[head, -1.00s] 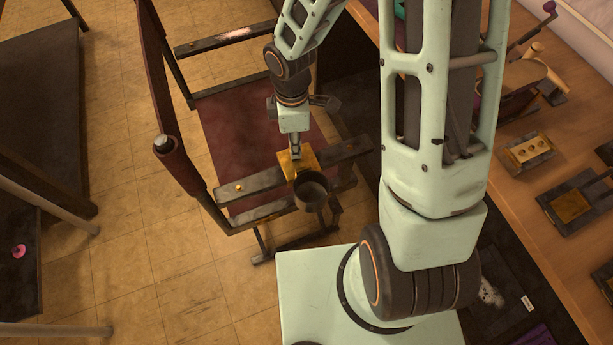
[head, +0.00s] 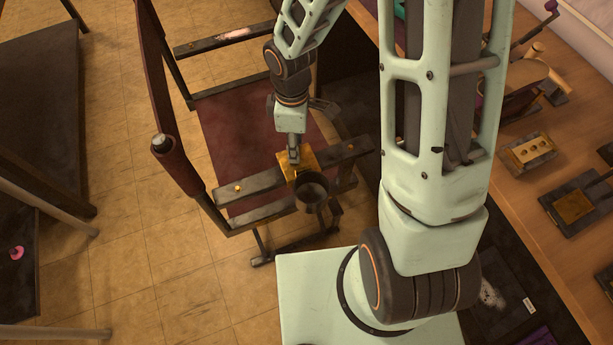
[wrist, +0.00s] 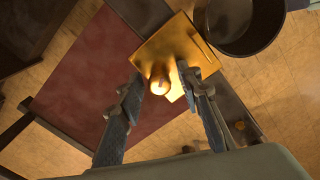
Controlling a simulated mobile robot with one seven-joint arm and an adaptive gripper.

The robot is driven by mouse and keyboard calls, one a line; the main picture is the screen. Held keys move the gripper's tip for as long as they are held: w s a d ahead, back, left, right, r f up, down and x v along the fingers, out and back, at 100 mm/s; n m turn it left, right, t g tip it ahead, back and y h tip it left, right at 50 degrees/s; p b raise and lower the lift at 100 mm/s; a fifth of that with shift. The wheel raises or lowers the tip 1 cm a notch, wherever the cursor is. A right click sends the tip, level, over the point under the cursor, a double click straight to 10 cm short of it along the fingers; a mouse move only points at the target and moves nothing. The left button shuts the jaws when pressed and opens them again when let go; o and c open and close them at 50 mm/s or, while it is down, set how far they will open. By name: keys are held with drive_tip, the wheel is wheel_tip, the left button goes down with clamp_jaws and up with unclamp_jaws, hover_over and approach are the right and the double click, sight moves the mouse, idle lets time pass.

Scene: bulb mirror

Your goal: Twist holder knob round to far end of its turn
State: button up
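The holder is a square brass plate (head: 312,158) on dark metal bars in front of a dark red panel. Its knob (wrist: 159,79) is a small rounded brass stub standing up from the plate in the wrist view; in the head view my gripper hides it. My gripper (head: 294,161) reaches down over the plate. In the wrist view, my gripper (wrist: 160,76) has one finger on each side of the knob, with a visible gap on both sides. It is open and seems apart from the knob.
A dark round cup (head: 311,190) stands close beside the plate, and also shows in the wrist view (wrist: 246,22). Dark bars (head: 249,187) run either side. A wooden bench (head: 540,215) with brass fittings is at the right.

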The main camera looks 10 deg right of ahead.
drive_tip(key=shift+w+n+p, duration=0.1)
drive_tip(key=shift+n+p, duration=0.8)
drive_tip(key=shift+n, duration=0.6)
clamp_jaws()
drive_tip(key=shift+m+b, duration=0.7)
drive_tip(key=shift+m, duration=0.8)
unclamp_jaws()
